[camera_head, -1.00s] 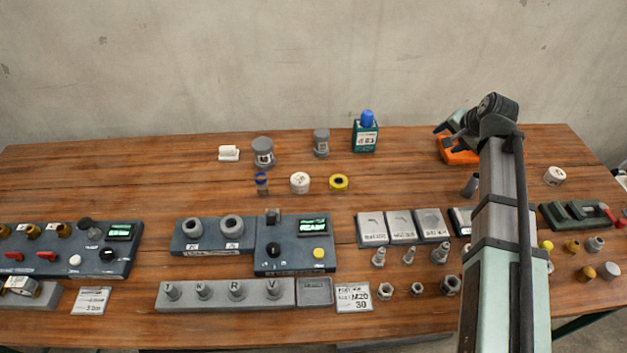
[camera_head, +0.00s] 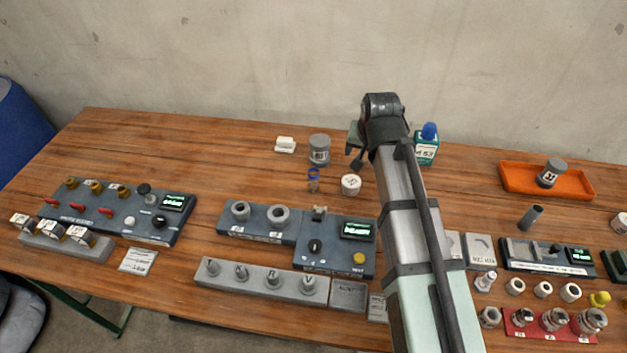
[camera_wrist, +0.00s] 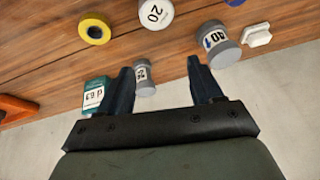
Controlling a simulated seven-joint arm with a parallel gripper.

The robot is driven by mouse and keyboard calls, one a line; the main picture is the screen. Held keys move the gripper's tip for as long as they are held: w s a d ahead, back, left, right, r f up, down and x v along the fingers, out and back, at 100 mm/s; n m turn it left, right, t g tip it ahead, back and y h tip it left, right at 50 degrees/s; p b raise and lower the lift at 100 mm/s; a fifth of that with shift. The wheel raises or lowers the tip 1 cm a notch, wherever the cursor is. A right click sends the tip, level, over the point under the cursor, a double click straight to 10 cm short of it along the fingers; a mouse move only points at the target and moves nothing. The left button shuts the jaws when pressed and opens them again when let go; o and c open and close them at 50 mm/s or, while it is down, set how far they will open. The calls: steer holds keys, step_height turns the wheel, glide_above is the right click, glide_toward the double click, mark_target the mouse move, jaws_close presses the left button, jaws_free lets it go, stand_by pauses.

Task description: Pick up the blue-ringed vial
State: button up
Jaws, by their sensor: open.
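The blue-ringed vial (camera_head: 313,180) stands upright on the wooden table in the head view, in front of a grey lidded canister (camera_head: 319,150) and left of a white round roll (camera_head: 351,184). In the wrist view only a bit of blue, likely the vial (camera_wrist: 234,2), shows at the top edge. My gripper (camera_head: 357,150) is up and to the right of the vial in the head view, partly hidden by my arm. In the wrist view my gripper (camera_wrist: 160,66) is open, with nothing held; a smaller grey canister (camera_wrist: 144,78) shows beyond the gap between its fingers.
A yellow ring (camera_wrist: 94,28) and a teal box with a blue top (camera_head: 426,150) are near. A white block (camera_head: 285,144) lies left of the grey canister. A console (camera_head: 335,262) stands in front, an orange tray (camera_head: 520,180) at right.

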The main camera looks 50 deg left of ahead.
mark_target(313, 179)
steer(key=s+a+n, duration=0.3)
steer(key=s+a, duration=0.2)
steer(key=s, duration=0.7)
steer(key=shift+d+x, duration=0.2)
steer(key=shift+x, duration=3.1)
steer(key=shift+d+x, duration=0.2)
steer(key=shift+x, duration=3.1)
steer(key=shift+f, duration=0.15)
steer(key=shift+c, duration=0.4)
steer(key=c, duration=1)
